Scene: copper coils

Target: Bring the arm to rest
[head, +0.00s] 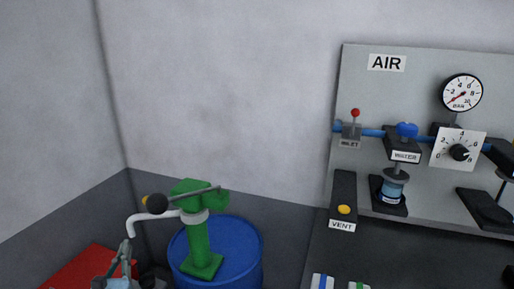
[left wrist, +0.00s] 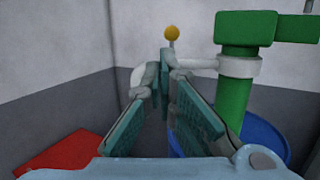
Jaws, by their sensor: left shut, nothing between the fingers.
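My left gripper (head: 126,252) is at the lower left of the head view, seen in part, just below the white spout (head: 138,222) of a green pump. In the left wrist view its teal finger pads (left wrist: 166,75) come together at the tips, shut with nothing between them. The spout and the green pump body (left wrist: 236,85) are behind and to the right of the fingers there. I cannot tell whether the gripper touches the spout. My right gripper is in neither view.
The green pump stands on a blue drum (head: 250,250). A red object (head: 75,272) lies low at the left, near the walls. A grey panel (head: 375,95) labelled AIR, with gauge, valves and knob, is at the right. The space above the pump is free.

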